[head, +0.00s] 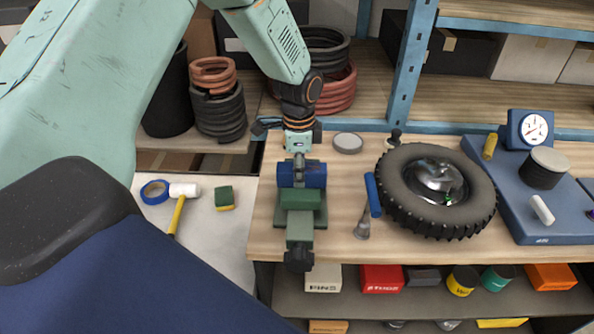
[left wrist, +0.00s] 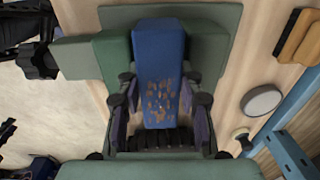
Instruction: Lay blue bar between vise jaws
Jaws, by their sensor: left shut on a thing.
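A blue bar (left wrist: 160,65) with worn brown patches lies across the green vise (head: 300,215), between its two jaw blocks. In the left wrist view the near jaw (left wrist: 112,58) is left of the bar and the other jaw (left wrist: 208,55) is right of it. Any small gap to the jaws cannot be told. My left gripper (left wrist: 160,108) is shut on one end of the bar, a finger on each side. In the head view the left gripper (head: 298,165) points down over the bar (head: 315,176), partly covering it. My right gripper is not in view.
A tire (head: 437,190) and a blue-handled brush (head: 372,195) lie right of the vise. A grey disc (head: 347,143) lies behind it. A blue plate (head: 520,205) with a dial gauge (head: 530,129) stands at right. Blue shelf posts (head: 408,70) rise behind the bench.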

